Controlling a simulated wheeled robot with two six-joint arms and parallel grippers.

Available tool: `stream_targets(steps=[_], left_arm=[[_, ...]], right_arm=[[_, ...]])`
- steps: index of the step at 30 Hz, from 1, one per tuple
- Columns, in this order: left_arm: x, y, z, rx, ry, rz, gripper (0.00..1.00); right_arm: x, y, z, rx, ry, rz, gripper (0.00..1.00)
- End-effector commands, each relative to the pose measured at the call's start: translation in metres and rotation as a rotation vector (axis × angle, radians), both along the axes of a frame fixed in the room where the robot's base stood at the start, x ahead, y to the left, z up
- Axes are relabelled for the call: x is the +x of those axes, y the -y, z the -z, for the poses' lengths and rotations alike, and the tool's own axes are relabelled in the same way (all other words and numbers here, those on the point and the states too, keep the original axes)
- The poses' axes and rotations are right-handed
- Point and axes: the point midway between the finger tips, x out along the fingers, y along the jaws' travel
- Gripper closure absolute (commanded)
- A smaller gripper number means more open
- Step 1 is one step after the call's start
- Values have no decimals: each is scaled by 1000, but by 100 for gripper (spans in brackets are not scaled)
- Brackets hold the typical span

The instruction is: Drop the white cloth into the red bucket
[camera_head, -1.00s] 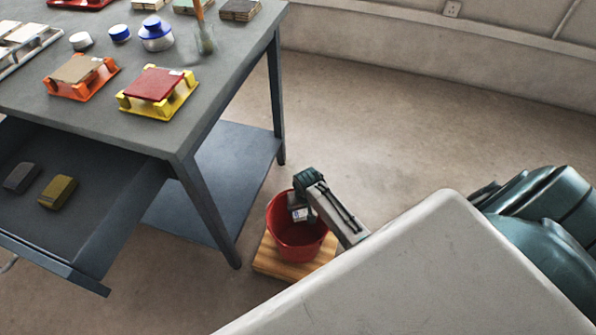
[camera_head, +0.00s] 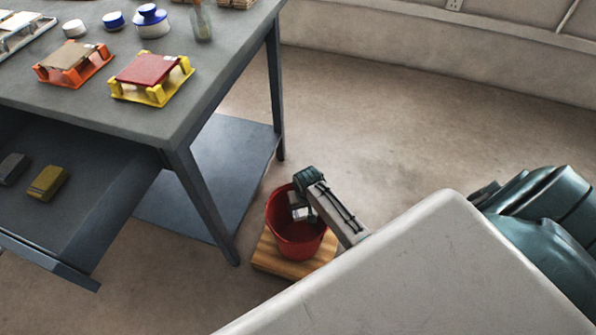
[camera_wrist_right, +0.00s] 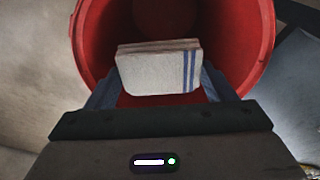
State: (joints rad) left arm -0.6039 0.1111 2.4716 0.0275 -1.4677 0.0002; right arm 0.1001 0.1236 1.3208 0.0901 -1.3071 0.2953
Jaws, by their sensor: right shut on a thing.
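The red bucket (camera_head: 300,243) stands on a wooden board on the floor, right of the table. My right gripper (camera_head: 300,212) reaches down into its mouth in the head view. In the right wrist view the right gripper (camera_wrist_right: 158,88) is shut on the white cloth (camera_wrist_right: 155,73), a folded pad with blue stripes at its right end. The cloth is over the bucket's opening, and the bucket's red wall (camera_wrist_right: 90,45) surrounds it. Only a small pale part of the cloth (camera_head: 299,213) shows in the head view. My left gripper is not in view.
The wooden board (camera_head: 275,262) lies under the bucket. The grey table (camera_head: 120,115) is to the left, with an open drawer (camera_head: 95,225) holding two blocks. Orange (camera_head: 45,77) and yellow (camera_head: 184,75) stands are on the table. The floor behind the bucket is clear.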

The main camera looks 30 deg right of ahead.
Motion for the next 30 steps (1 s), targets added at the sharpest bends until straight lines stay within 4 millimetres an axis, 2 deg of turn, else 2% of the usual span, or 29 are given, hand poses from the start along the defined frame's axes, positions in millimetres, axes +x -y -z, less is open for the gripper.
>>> stream_targets(steps=[1,4,5,14,19,24,30], left_arm=[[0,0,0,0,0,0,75],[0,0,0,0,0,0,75],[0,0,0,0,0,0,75],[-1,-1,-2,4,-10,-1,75],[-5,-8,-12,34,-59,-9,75],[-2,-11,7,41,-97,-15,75],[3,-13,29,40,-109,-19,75]], right_arm=[[0,0,0,0,0,0,22],[0,0,0,0,0,0,2],[0,0,0,0,0,0,0],[0,0,-6,0,1,0,0],[-4,-1,-34,-1,2,-1,0],[-7,-2,-70,0,3,0,0],[-11,-4,-98,1,0,0,0]])
